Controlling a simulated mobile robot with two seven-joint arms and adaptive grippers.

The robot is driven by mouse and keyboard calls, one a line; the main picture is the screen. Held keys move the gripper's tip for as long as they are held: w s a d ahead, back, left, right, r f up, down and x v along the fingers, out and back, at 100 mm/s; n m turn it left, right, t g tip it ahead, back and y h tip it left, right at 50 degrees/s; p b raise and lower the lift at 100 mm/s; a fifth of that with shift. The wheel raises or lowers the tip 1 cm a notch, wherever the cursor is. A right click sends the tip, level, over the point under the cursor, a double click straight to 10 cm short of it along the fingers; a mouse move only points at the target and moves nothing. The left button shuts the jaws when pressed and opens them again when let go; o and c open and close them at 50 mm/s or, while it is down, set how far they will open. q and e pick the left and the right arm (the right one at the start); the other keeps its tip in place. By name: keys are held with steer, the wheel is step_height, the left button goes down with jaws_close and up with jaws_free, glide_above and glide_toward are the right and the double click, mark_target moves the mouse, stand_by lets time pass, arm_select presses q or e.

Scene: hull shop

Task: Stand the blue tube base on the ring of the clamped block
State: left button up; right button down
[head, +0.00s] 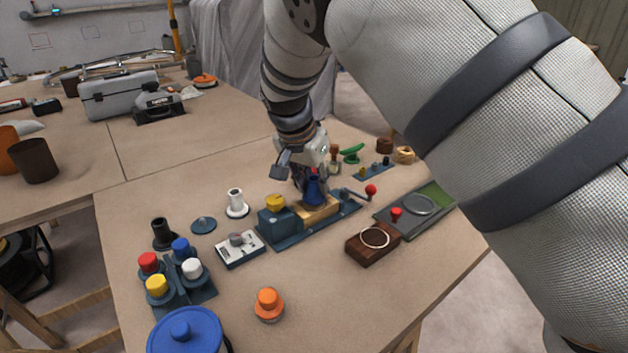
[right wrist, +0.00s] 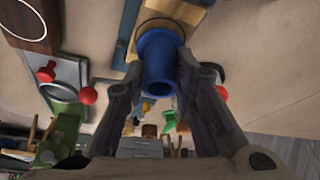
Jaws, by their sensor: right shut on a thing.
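The blue tube base (head: 313,192) is held between the fingers of my right gripper (head: 311,182), over the clamped block (head: 321,214). The block is light wood and sits in a dark blue-grey clamp (head: 282,240). In the right wrist view the tube base (right wrist: 157,58) is between the two fingers (right wrist: 158,78), its wide flange toward the block (right wrist: 172,9). The dark ring (right wrist: 160,19) on the block shows as an arc past the flange; the rest is hidden. I cannot tell whether the flange touches the block. My left gripper is not in view.
A crank with a red knob (head: 371,189) sticks out at the clamp's right. A dark wood block with a pale ring (head: 373,243) and a grey-green plate (head: 430,205) stand to the right. A white spool (head: 237,205), a switch box (head: 240,250) and coloured caps stand left.

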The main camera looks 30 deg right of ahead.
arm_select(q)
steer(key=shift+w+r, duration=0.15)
arm_select(e)
steer(key=shift+f, duration=0.65)
stand_by(0.4)
steer(key=c, duration=1.6)
jaws_free()
